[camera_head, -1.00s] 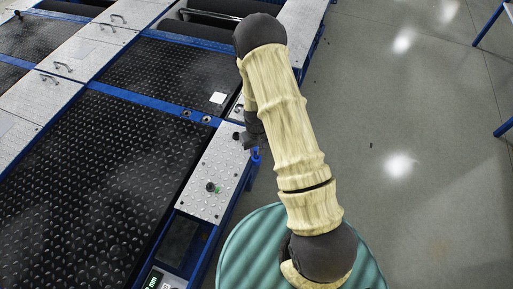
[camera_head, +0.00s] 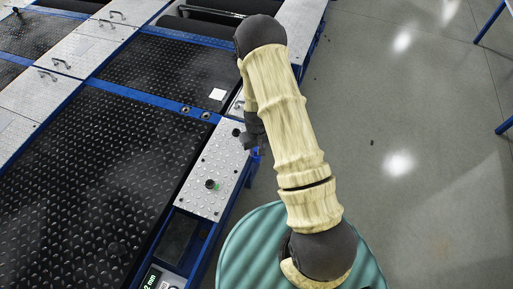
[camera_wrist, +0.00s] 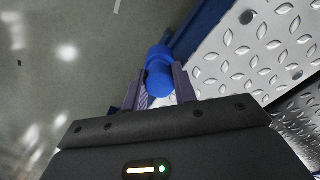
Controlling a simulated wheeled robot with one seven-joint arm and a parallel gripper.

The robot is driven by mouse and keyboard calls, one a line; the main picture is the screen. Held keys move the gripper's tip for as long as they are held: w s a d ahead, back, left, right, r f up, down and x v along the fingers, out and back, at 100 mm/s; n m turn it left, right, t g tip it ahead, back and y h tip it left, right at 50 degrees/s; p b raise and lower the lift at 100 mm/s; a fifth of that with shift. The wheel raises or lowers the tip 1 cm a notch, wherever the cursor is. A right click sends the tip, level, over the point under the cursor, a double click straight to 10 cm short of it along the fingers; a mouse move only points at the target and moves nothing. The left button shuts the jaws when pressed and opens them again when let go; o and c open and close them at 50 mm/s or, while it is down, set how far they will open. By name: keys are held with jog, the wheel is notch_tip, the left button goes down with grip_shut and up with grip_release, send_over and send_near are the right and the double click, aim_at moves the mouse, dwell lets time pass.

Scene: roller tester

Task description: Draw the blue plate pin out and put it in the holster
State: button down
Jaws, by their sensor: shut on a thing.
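A blue pin with a rounded head (camera_wrist: 158,80) is between the fingers of my gripper (camera_wrist: 160,98) in the wrist view. The fingers are shut on it. In the head view my gripper (camera_head: 254,142) is at the outer right edge of the tread-plate cover (camera_head: 228,160), and only a sliver of blue (camera_head: 257,151) shows below it. The lower end of the pin is hidden, so I cannot tell whether it sits in anything. I cannot make out a holster for certain.
A black knob with green at its base (camera_head: 211,184) stands on the cover, and another dark knob (camera_head: 237,132) is close to my gripper. Two round holes (camera_head: 186,109) are in the blue frame. Open floor (camera_head: 420,170) is at the right.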

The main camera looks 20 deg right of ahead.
jog(key=shift+f, duration=0.15)
jog(key=c, duration=1)
grip_release()
jog(key=shift+c, duration=0.2)
notch_tip(320, 180, up, 17)
jog(key=p, duration=0.5)
jog(key=shift+r, duration=0.2)
jog(key=shift+r, duration=0.1)
